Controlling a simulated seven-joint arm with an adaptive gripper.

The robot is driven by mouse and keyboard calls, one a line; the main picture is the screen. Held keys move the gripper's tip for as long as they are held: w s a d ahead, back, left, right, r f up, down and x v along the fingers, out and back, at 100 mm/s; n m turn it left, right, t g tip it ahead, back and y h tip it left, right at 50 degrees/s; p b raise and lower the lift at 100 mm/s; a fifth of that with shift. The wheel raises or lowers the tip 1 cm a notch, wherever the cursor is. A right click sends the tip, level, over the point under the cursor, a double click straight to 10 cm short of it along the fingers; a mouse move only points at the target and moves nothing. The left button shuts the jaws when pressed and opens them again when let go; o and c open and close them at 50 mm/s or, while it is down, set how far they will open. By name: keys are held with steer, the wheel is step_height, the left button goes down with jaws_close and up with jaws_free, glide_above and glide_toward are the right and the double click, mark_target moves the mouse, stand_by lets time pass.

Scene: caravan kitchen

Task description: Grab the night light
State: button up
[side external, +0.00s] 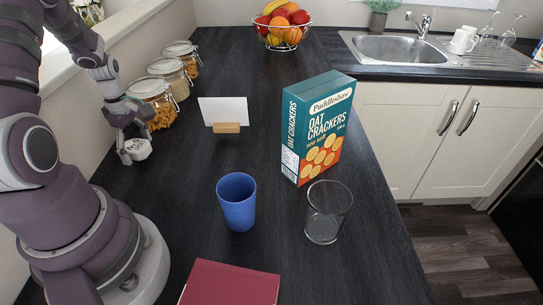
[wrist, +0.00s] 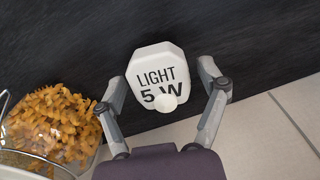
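The night light (wrist: 151,66) is a white block with cut corners, printed "LIGHT 5 W", with a small round white knob at its lower edge. In the wrist view it lies between the two fingers of my gripper (wrist: 163,82), with a clear gap on the right and a narrower one on the left. The fingers are spread and do not appear to press on it. In the side view the night light (side external: 137,150) is at the left edge of the dark counter, just below my gripper (side external: 134,139). Its underside is hidden.
Glass jars, the nearest holding pasta (side external: 153,101), stand just behind my gripper; the pasta also shows in the wrist view (wrist: 52,125). A card in a wooden holder (side external: 227,127), blue cup (side external: 237,202), cracker box (side external: 318,128), clear glass (side external: 327,212) and red book (side external: 232,285) are farther right.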

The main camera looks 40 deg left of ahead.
steer(key=c, duration=0.9)
